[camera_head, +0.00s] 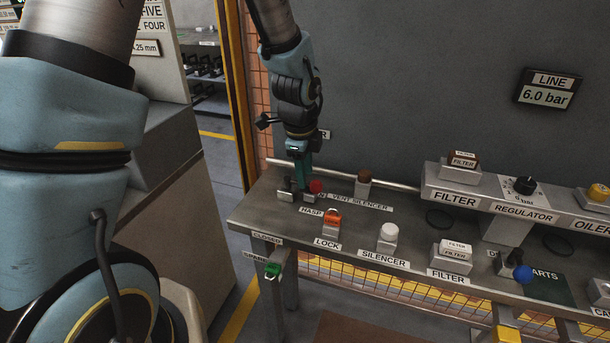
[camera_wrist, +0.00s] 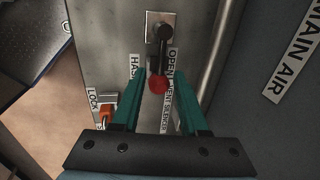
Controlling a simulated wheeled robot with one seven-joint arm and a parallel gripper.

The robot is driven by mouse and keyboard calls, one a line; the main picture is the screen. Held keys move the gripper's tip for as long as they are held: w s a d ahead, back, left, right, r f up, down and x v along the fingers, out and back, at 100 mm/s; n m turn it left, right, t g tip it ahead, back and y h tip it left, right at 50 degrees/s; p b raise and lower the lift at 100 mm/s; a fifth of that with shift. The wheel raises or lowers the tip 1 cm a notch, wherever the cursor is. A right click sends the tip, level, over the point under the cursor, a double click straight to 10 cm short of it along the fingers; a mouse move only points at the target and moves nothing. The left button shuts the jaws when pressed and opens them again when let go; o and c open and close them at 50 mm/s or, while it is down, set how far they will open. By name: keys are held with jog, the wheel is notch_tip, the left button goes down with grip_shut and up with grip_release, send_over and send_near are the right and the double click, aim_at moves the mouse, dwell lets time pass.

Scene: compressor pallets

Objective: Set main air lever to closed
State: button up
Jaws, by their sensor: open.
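The main air lever is a black handle with a red knob (camera_wrist: 158,84) on a metal mount in the wrist view. The handle runs from its pivot down to the knob, beside an "OPEN" label (camera_wrist: 172,62). In the head view its red knob (camera_head: 316,186) shows at the left end of the bench. My gripper (camera_wrist: 157,78) is open, with one green finger on each side of the lever near the knob; contact cannot be told. In the head view my gripper (camera_head: 301,184) points down at the lever and partly hides it.
An orange lock (camera_head: 331,222) and a white silencer (camera_head: 388,237) stand on the bench in front of the lever. A brown vent silencer (camera_head: 365,180) stands just right of it. A pipe (camera_wrist: 220,50) runs along the back, below the grey wall. Filter and regulator stand further right.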

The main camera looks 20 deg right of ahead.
jog(key=shift+w+d+f, duration=0.1)
jog(key=shift+w+f, duration=0.1)
jog(key=shift+f, duration=0.75)
grip_shut()
dwell(0.8)
